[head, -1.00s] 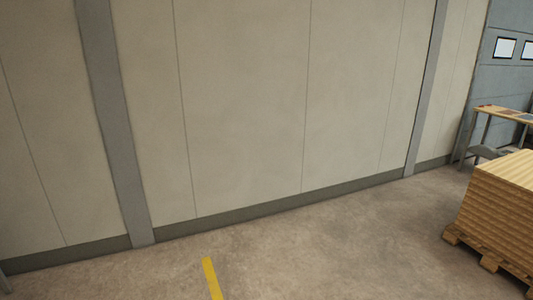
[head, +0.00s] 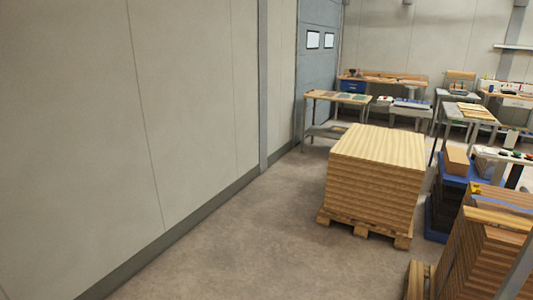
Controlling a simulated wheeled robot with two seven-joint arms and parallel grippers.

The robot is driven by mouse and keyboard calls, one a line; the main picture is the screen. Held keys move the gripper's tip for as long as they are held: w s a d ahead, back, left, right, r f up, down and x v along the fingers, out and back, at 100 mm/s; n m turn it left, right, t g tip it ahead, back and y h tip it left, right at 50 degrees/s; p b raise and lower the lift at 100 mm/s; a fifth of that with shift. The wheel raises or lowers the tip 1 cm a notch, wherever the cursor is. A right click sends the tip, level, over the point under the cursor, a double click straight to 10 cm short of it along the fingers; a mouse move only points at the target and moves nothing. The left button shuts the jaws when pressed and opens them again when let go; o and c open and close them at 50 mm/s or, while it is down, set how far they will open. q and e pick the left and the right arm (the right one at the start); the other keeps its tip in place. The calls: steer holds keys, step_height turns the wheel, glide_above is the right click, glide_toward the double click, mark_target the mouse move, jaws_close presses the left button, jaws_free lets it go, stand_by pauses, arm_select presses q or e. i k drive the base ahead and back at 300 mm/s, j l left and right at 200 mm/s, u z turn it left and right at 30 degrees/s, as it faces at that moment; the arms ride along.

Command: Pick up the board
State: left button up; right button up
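A tall stack of light wooden boards (head: 375,185) stands on a wooden pallet (head: 365,230) on the floor, right of the middle in the head view. Its top face is flat and bare. A second stack of browner boards (head: 480,250) is at the lower right, cut off by the picture edge. I cannot tell which board the task means. Neither of my grippers is in view.
A wall (head: 190,110) runs along the left. The floor (head: 230,240) between it and the pallet is clear. A table with flat panels (head: 338,97) and a workbench (head: 385,80) stand behind. Blue crates (head: 440,215) are right of the pallet.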

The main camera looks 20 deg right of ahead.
mark_target(520, 225)
steer(key=i+l+z, duration=0.2)
steer(key=z, duration=0.25)
steer(key=i+l+z, duration=0.1)
steer(key=i+z, duration=0.6)
steer(key=z, duration=0.25)
steer(key=i+j+z, duration=0.1)
steer(key=i+z, duration=0.2)
steer(key=z, duration=0.15)
steer(key=i+j+z, duration=0.2)
steer(key=z, duration=0.3)
steer(key=i+j+z, duration=0.65)
steer(key=z, duration=0.2)
steer(key=i+j+z, duration=0.25)
steer(key=z, duration=0.15)
steer(key=i+j+z, duration=0.2)
steer(key=j+z, duration=0.2)
steer(key=i+j+z, duration=0.1)
steer(key=j+z, duration=0.2)
steer(key=z, duration=0.15)
steer(key=j+z, duration=0.4)
steer(key=i+j, duration=0.05)
